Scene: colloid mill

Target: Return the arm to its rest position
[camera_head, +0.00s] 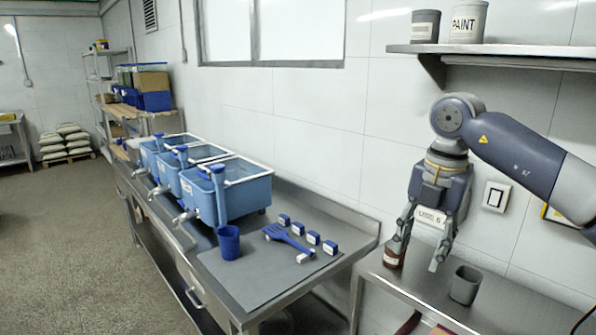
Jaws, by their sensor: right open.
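My right gripper (420,250) hangs fingers-down from the arm at the right, above the right-hand steel table (482,312). Its fingers are apart and nothing shows between them. A brown jar with a pale label (393,256) stands on that table beside the left finger, partly covered by it. I cannot tell if they touch. A dark grey cup (465,285) stands on the table just right of the gripper. My left gripper does not show.
Several blue tanks (240,192), a blue cup (229,242), a blue tool (288,238) and small blue blocks (313,238) are on the long steel bench (203,283). A wall shelf (500,49) with two cans hangs above my right arm.

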